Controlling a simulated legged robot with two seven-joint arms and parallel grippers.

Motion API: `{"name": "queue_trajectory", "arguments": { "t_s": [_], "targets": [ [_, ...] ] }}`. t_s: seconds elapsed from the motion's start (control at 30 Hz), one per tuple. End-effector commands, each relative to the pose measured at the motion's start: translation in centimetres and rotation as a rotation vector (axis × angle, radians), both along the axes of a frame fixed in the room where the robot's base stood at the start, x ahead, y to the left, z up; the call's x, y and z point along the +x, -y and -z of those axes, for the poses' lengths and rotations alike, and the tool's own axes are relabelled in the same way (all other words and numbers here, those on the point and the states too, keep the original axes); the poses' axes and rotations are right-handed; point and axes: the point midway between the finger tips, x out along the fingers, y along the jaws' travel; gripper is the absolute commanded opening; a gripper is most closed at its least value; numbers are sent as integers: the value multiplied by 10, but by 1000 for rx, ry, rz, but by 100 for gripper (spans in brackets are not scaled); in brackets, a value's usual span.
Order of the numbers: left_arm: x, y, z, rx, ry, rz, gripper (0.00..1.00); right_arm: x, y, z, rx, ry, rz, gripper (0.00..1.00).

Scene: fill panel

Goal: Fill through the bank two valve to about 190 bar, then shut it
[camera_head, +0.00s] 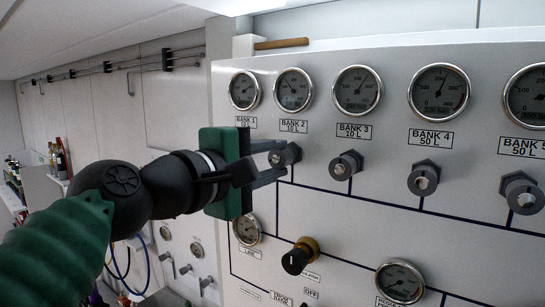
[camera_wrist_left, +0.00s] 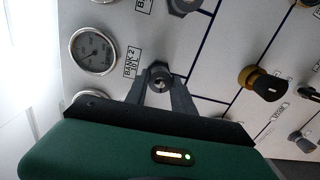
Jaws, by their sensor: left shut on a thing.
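The bank two valve (camera_head: 285,155) is a dark grey knob under the BANK 2 10 L label. My left gripper (camera_head: 277,161) has its two fingers closed around it. The wrist view shows the valve (camera_wrist_left: 159,77) between the fingertips (camera_wrist_left: 160,85). The bank two gauge (camera_head: 293,90) sits above it, its needle leaning up and left; its exact reading is too small to tell. This gauge also shows in the wrist view (camera_wrist_left: 93,52). The line gauge (camera_head: 247,229) is lower left, partly hidden by my gripper. My right gripper is out of view.
Valves for bank three (camera_head: 346,165), bank four (camera_head: 423,179) and bank five (camera_head: 522,193) stick out to the right. A brass valve with black handle (camera_head: 300,256) and another gauge (camera_head: 399,281) are below. The bank one valve is hidden behind my gripper.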

Motion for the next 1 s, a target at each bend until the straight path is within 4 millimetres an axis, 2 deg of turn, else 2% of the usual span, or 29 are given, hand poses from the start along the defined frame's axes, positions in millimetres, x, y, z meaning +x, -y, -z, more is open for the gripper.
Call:
{"name": "queue_trajectory", "arguments": {
  "t_s": [0.4,0.97,1.0],
  "targets": [
    [1,1,5,-162,-120,3,0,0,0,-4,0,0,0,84],
    [1,1,5,-186,-135,2,0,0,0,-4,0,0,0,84],
    [1,1,5,-186,-135,2,34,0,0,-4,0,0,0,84]
  ]
}}
